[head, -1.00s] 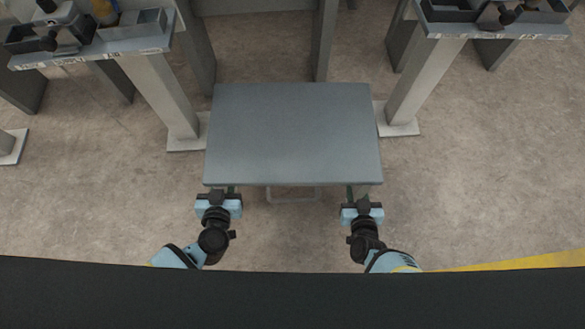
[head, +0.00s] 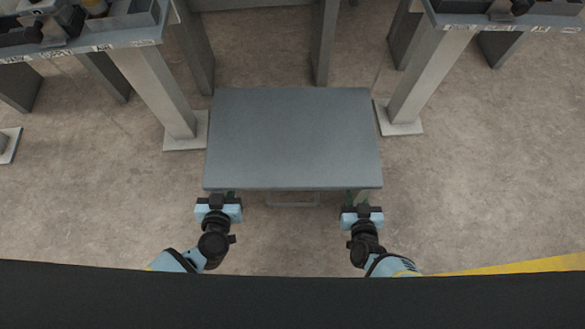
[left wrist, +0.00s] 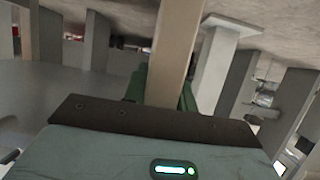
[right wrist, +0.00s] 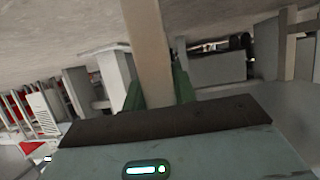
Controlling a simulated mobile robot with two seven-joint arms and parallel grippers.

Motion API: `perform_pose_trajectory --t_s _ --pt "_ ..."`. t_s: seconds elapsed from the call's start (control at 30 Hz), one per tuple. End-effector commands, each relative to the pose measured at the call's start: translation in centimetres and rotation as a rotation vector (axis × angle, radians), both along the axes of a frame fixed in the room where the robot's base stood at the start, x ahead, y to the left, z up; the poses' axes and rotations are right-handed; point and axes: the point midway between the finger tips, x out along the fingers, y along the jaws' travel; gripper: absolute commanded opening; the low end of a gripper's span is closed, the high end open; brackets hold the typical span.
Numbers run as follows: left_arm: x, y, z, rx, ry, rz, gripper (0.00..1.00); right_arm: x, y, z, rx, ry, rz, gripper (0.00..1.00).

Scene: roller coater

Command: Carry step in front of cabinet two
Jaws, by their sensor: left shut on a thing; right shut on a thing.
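The step (head: 293,138) is a grey flat-topped platform in the middle of the head view, with a light bar (head: 292,200) showing low under its near edge. My left gripper (head: 229,194) is at its near left corner, shut on a step leg; the left wrist view shows this beige leg (left wrist: 176,55) between green fingers. My right gripper (head: 352,196) is at the near right corner, shut on another leg (right wrist: 147,50), seen in the right wrist view. The step's feet are hidden. No label names cabinet two; grey cabinet legs stand beyond the step.
A grey post on a base plate (head: 187,131) stands close left of the step, and another (head: 398,117) close right. They carry shelves (head: 90,45) with items. Grey uprights (head: 325,45) stand behind.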

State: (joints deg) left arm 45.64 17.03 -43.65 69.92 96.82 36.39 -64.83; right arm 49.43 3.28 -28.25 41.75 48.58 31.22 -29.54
Motion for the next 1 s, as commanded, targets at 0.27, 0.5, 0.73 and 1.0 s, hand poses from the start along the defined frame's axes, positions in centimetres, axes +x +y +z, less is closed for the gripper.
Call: perform_pose_trajectory --t_s 0.27,0.5,0.73,1.0 --pt "0.4 0.0 -0.4 0.001 -0.008 0.001 0.00 0.6 0.0 -0.3 0.000 -0.014 -0.003 0.00" --pt "0.1 0.0 -0.6 0.001 0.000 0.000 0.49 0.2 -0.1 -0.6 0.000 -0.003 -0.001 0.49" --pt "0.1 0.0 -0.6 0.000 0.000 0.000 0.49 0.1 0.0 -0.6 0.000 -0.001 -0.001 0.49" --pt "-2.1 -0.1 0.1 -0.001 0.003 -0.001 0.49 0.1 0.0 -0.6 0.000 0.000 0.000 0.49"
